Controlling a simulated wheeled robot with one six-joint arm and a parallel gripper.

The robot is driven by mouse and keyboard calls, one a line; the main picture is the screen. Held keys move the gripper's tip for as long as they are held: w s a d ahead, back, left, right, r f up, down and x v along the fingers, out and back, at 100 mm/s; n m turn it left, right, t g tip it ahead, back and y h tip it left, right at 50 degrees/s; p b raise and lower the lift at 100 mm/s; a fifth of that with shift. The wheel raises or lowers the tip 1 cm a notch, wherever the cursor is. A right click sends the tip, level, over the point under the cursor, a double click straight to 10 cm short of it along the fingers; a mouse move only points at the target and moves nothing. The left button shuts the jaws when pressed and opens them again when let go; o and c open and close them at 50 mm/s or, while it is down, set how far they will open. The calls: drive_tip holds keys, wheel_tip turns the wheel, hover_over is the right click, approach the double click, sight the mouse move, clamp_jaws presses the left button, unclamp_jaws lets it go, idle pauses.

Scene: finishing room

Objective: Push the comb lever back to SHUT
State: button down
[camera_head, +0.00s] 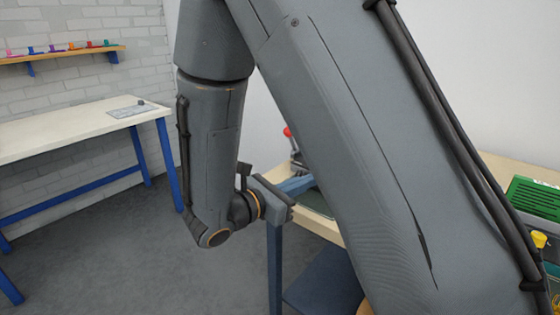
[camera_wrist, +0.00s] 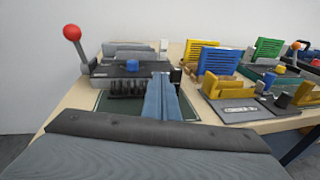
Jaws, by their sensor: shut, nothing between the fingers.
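The comb lever (camera_wrist: 80,50) stands at the left end of a grey machine (camera_wrist: 112,74) in the wrist view, a metal rod with a red ball knob (camera_wrist: 72,32) on top. The rod leans a little to the left. In the head view only the red knob (camera_head: 287,132) and a bit of rod show beside my arm. My gripper (camera_wrist: 161,80) is shut and empty, its blue-grey fingers pointing at the machine's front right part, apart from the lever. Contact with the machine cannot be told. In the head view my gripper (camera_head: 303,183) is partly hidden by my arm.
On the machine are a blue knob (camera_wrist: 132,65) and black teeth (camera_wrist: 128,90). To the right on the wooden bench (camera_wrist: 62,109) stand yellow and blue racks (camera_wrist: 208,56) and a grey plate (camera_wrist: 238,111). A white-topped table (camera_head: 70,131) stands left; the floor between is clear.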

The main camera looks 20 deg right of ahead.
sight(286, 134)
drive_tip(key=w+a+n+t+b, duration=0.1)
drive_tip(key=w+a+n+t, duration=0.1)
drive_tip(key=w+a+t, duration=0.1)
drive_tip(key=w+a+n+t+y+b, duration=0.1)
drive_tip(key=w+a+n+t, duration=0.2)
drive_tip(key=a+t, duration=0.2)
drive_tip(key=a, duration=0.3)
drive_tip(key=shift+w+n, duration=0.3)
drive_tip(key=shift+w, duration=0.05)
drive_tip(key=shift+r, duration=0.1)
drive_tip(key=x, duration=1.4)
drive_tip(key=shift+w+p, duration=0.1)
drive_tip(key=shift+p, duration=0.3)
drive_tip(key=shift+y, duration=0.4)
